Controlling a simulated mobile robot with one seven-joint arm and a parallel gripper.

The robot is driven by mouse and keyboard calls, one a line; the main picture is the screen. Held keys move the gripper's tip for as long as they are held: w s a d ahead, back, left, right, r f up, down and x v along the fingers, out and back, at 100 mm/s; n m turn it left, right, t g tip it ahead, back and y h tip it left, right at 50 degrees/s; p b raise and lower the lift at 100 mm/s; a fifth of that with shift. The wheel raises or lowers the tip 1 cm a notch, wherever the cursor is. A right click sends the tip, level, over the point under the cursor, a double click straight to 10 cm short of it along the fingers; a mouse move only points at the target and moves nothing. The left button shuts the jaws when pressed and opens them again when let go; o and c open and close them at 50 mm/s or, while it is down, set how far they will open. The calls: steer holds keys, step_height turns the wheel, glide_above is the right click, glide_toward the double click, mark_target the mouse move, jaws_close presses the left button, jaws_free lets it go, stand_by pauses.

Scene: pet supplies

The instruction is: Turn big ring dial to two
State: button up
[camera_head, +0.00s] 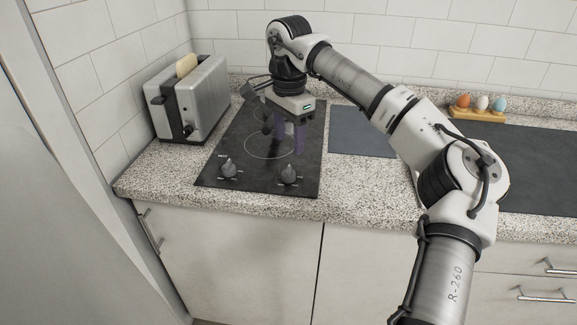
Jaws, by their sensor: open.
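A black cooktop (210,180) with a thin ring marking is set in the speckled counter. Two grey dials stand on its front part: a left dial (229,169) and a right dial (289,175). The markings around them are too small to read, so I cannot tell which one is the big ring dial or where either points. My gripper (288,142) is open and points down over the ring marking. It is behind the right dial in the picture and apart from both dials. Nothing shows between its fingers.
A silver toaster (200,98) with bread (186,65) stands left of the cooktop. A dark blue-grey mat (360,140) lies to the right. A wooden egg holder (478,113) with several eggs is at the back right. The counter's front strip is clear.

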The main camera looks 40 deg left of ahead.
mark_target(289, 168)
step_height(289, 168, down, 9)
steer(key=shift+f+p, duration=0.1)
steer(key=shift+p, duration=0.45)
steer(key=c, duration=1)
